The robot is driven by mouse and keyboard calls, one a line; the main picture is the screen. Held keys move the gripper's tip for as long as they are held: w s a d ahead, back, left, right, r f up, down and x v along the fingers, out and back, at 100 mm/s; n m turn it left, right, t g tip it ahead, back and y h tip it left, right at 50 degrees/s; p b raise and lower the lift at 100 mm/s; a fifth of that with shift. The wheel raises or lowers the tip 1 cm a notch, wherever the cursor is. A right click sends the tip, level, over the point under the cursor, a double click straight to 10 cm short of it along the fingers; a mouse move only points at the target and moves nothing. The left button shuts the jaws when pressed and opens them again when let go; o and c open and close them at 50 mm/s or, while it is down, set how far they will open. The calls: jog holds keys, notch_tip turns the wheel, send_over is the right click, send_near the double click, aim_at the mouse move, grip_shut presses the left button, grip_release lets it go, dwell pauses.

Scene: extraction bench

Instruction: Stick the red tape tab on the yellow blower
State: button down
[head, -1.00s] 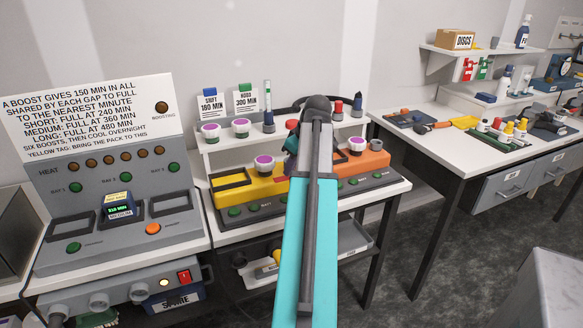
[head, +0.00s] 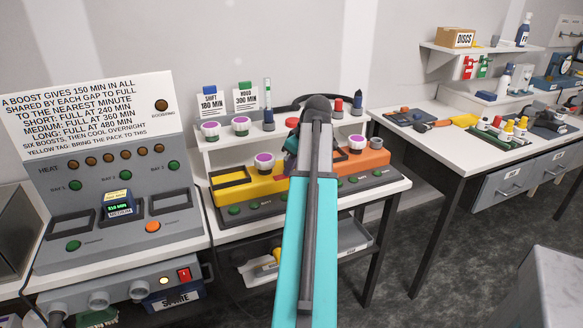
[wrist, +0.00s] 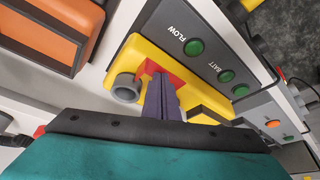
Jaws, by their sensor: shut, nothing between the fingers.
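The yellow blower (head: 240,193) sits on the middle bench, left of my arm. In the wrist view its yellow body (wrist: 124,54) lies just beyond my fingertips, beside a grey panel with green buttons. The red tape tab (wrist: 178,72) shows as a red patch against the yellow body, right at my fingertips. I cannot tell how firmly it is attached. My gripper (wrist: 158,80) is shut with nothing between its dark fingers, which partly cover the red patch.
An orange blower (head: 370,162) stands to the right on the same bench. A white shelf (head: 225,141) behind holds jars and small signs. A grey charger (head: 112,240) stands at the left. A second table (head: 455,150) is at the right.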

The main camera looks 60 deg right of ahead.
dwell(0.4)
notch_tip(320, 180, up, 7)
jog(key=p, duration=0.5)
dwell(0.7)
dwell(0.5)
